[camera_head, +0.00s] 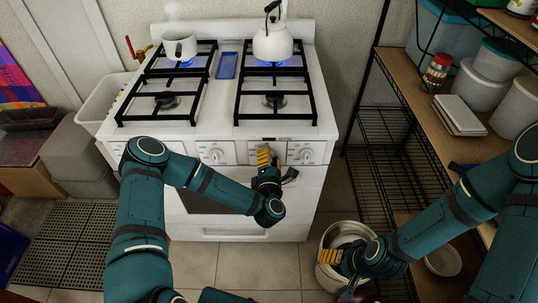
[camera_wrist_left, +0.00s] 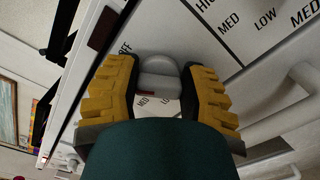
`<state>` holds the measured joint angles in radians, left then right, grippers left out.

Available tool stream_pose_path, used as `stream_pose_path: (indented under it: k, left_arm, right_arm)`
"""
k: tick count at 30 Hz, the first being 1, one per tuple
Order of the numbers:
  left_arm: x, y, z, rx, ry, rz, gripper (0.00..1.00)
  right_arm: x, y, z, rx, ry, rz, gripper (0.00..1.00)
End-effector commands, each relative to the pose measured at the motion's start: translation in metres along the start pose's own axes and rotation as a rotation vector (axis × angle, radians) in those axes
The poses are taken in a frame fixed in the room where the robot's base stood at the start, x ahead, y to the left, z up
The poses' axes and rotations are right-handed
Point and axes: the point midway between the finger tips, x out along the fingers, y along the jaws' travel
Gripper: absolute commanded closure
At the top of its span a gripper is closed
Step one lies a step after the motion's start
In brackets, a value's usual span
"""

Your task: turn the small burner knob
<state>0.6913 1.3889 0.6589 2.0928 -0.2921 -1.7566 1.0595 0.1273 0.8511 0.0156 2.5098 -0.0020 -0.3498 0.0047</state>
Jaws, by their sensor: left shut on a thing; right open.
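The white stove (camera_head: 225,204) stands ahead with its row of control knobs along the front panel. My left gripper (camera_head: 265,156) is at the middle of the panel. In the left wrist view, a grey-white knob (camera_wrist_left: 158,72) with a red mark sits between its yellow fingers (camera_wrist_left: 161,95), which are shut on it. In the head view this knob is hidden behind the gripper. Another knob (camera_head: 215,154) shows left of the gripper and one more (camera_head: 306,155) to its right. My right gripper (camera_head: 330,257) is open, low at the right by a white bucket.
A white kettle (camera_head: 273,45) and a pot (camera_head: 179,46) stand over lit blue flames on the back burners. A wire shelf rack with wooden boards (camera_head: 425,88) holds jars and tubs at the right. The white bucket (camera_head: 345,228) stands on the floor. Tiled floor is clear before the stove.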

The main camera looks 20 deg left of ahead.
Motion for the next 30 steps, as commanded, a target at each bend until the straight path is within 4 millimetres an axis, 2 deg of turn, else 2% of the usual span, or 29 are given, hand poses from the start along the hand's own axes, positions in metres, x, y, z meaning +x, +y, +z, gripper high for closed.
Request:
stream_pose_path:
  k: [6, 15, 30]
  left_arm:
    - [0.001, 0.0004, 0.0009, 0.202, -0.001, 0.004, 0.93]
    - [0.0008, -0.0012, 0.0002, 0.414, 0.0, 0.004, 0.93]
    - [0.0009, -0.0026, -0.0013, 0.545, 0.002, 0.004, 0.93]
  right_arm:
    - [-0.0065, -0.0024, 0.0007, 0.0, -0.003, 0.0, 0.24]
    - [-0.0102, -0.0038, 0.0014, 0.001, -0.006, 0.0, 0.24]
    - [-0.0119, -0.0044, 0.0011, 0.001, -0.005, 0.0, 0.24]
